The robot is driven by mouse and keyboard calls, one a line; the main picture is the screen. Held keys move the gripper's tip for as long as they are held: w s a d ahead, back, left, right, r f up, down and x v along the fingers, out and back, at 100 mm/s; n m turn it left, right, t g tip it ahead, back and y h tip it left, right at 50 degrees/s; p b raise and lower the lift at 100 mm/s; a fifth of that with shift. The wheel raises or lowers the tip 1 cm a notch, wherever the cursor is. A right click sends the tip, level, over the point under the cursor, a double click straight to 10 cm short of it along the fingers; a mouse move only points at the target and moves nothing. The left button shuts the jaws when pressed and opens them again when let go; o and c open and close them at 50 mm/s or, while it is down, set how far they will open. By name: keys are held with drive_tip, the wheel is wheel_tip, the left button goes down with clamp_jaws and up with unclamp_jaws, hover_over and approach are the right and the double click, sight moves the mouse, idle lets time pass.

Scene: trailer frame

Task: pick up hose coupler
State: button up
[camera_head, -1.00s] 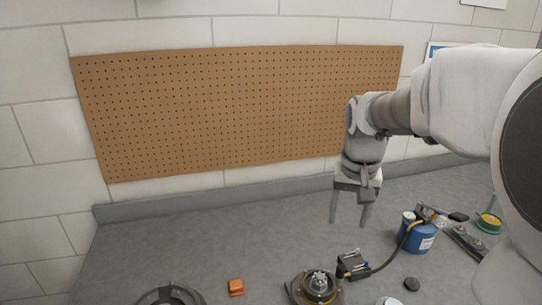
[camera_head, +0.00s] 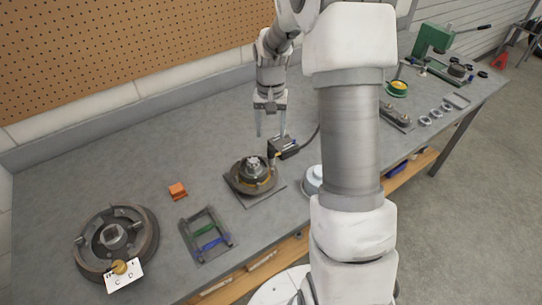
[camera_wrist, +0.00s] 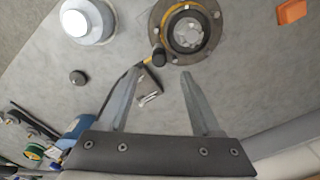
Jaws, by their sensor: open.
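A dark block-shaped fitting (camera_head: 283,147) with a black hose lies on the bench beside a round flanged hub (camera_head: 254,172); it is the likeliest hose coupler, but I cannot tell for sure. In the wrist view, a small dark and silver piece (camera_wrist: 148,92) lies beyond my fingers, near the left fingertip, and seems to be the same fitting. A black-tipped yellow part (camera_wrist: 158,56) sits by the hub's rim. My gripper (camera_head: 271,134) is open and empty, pointing down above the bench just behind the fitting. It also shows in the wrist view (camera_wrist: 161,72).
An orange block (camera_head: 178,191), a dark frame with green and blue bars (camera_head: 206,235) and a large drum (camera_head: 116,238) lie to the left. A pale round container (camera_head: 313,179) is partly hidden by my arm. A green press (camera_head: 436,42) stands far right. The back-left bench is clear.

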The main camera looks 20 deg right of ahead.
sight(271, 147)
drive_tip(key=shift+f, duration=4)
drive_tip(key=shift+s, duration=0.1)
clamp_jaws()
